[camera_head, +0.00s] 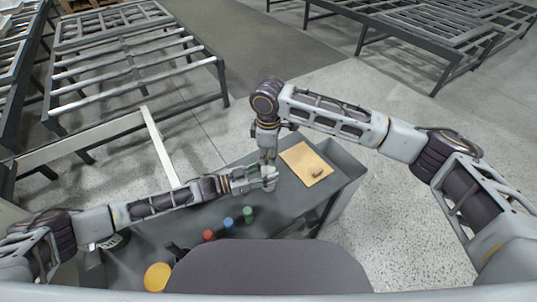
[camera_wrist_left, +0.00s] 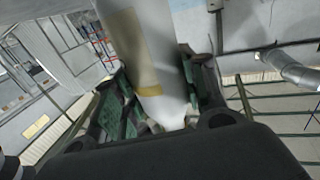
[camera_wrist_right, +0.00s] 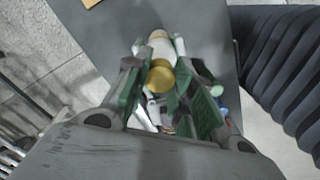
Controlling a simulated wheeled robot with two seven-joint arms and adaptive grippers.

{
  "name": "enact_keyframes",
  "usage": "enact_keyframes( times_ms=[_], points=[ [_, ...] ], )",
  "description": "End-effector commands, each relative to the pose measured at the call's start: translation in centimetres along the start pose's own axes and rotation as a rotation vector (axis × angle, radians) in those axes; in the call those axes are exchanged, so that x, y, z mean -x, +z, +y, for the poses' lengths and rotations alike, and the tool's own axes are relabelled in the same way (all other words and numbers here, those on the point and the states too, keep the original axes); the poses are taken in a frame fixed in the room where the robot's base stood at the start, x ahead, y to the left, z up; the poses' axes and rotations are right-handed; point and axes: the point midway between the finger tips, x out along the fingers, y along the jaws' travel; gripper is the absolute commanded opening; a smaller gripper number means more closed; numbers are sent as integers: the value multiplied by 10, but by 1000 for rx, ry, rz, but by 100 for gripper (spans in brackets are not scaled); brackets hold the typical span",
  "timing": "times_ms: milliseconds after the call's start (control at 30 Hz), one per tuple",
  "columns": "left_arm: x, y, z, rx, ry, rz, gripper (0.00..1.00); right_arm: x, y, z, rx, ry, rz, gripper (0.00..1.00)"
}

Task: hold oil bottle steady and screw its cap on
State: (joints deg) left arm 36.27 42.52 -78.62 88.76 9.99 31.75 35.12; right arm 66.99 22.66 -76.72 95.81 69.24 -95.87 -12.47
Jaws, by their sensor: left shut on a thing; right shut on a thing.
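The oil bottle (camera_wrist_left: 136,45) is white with a tan label and a gold band. In the left wrist view it stands between the fingers of my left gripper (camera_wrist_left: 155,95), which is shut on it. In the head view, my left gripper (camera_head: 266,180) holds the bottle above the grey table, mostly hidden by the fingers. My right gripper (camera_head: 267,160) points down from directly above. In the right wrist view the gold cap (camera_wrist_right: 160,76) sits between the green-padded fingers of my right gripper (camera_wrist_right: 165,88), shut on it. Whether the cap touches the bottle neck is unclear.
A tan board (camera_head: 303,158) with a small dark item (camera_head: 317,173) lies right of the grippers. Red (camera_head: 208,235), blue (camera_head: 228,223) and green (camera_head: 248,214) small cylinders stand nearer me. A yellow round thing (camera_head: 157,276) is at front left. Metal racks (camera_head: 130,60) stand beyond.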

Motion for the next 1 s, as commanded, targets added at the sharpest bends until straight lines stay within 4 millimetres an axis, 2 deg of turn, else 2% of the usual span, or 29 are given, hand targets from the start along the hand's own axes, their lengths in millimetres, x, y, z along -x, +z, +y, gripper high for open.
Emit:
enact_keyframes(
  times_ms=[133,167,333,700,1000],
  points=[
    [0,0,0,0,0,-1,0,0,-1,0,-2,0,1,0],
    [0,0,0,0,0,-1,0,0,-1,0,-2,0,2,26],
    [0,0,0,0,0,0,0,0,0,0,0,0,1,46],
    [0,0,0,1,0,0,0,2,0,0,1,0,1,46],
    [0,0,0,1,0,0,0,25,-1,0,2,1,2,46]
  ],
)
